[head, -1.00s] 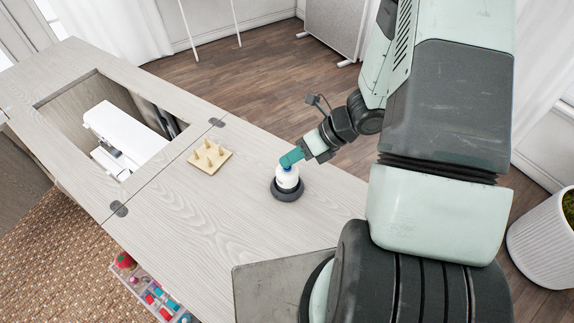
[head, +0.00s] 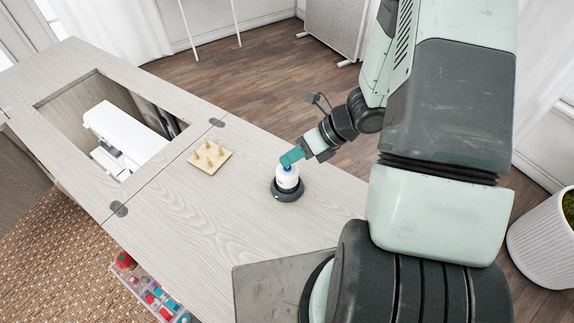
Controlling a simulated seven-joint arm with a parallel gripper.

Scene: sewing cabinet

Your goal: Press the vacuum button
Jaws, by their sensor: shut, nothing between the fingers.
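The vacuum (head: 288,180) is a small white cylinder on a round dark base, standing upright on the cabinet top. A blue button (head: 287,168) shows at its top. A small bright spot shows on the front of the dark base. My gripper (head: 285,162) has teal fingers that are shut and empty. Its fingertips are just over the blue button, reaching in from the upper right. I cannot tell whether they touch it or are slightly apart.
A wooden spool rack (head: 210,157) with several pegs stands left of the vacuum. A white sewing machine (head: 122,137) sits in the cabinet opening. The pale wooden cabinet top (head: 190,220) is clear in front of the vacuum. A tray of coloured notions (head: 155,297) hangs below the front edge.

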